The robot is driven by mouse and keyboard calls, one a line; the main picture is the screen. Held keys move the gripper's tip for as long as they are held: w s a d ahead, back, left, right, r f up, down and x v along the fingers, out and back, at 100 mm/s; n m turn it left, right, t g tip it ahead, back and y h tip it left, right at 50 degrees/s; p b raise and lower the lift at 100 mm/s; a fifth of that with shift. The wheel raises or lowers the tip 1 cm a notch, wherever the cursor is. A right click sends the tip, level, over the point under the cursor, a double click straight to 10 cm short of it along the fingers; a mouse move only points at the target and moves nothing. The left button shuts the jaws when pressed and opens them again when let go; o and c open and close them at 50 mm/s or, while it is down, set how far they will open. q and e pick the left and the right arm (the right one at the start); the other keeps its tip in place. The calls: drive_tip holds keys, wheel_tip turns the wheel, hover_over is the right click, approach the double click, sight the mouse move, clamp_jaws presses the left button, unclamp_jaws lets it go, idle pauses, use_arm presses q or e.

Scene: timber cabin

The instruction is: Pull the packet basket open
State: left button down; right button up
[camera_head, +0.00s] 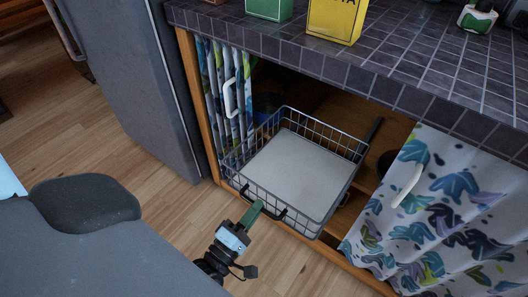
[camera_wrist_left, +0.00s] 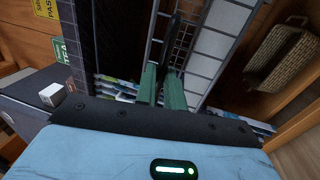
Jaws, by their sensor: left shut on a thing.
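The packet basket (camera_head: 300,172) is a grey wire basket with a pale, bare bottom. In the left wrist view the fingers (camera_wrist_left: 162,88) stand close together before the wire mesh of the basket (camera_wrist_left: 208,48). My right gripper is not in view.
A patterned curtain with a white handle (camera_head: 407,186) hangs at the right of the opening, and another curtain (camera_head: 228,92) is bunched at the left. A grey fridge (camera_head: 130,80) stands at the left. Green and yellow boxes (camera_head: 335,20) stand on the counter (camera_head: 410,65). Wooden floor (camera_head: 165,210) lies free in front.

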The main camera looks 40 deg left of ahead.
use_arm(q)
drive_tip(key=shift+s, duration=0.3)
drive_tip(key=c, duration=1.5)
unclamp_jaws()
drive_tip(key=s, duration=0.2)
drive_tip(key=s+f, duration=0.1)
drive_tip(key=s, duration=0.4)
drive_tip(key=shift+s+a+f, duration=0.15)
drive_tip(key=shift+s+f, duration=0.1)
drive_tip(key=shift+s, duration=0.05)
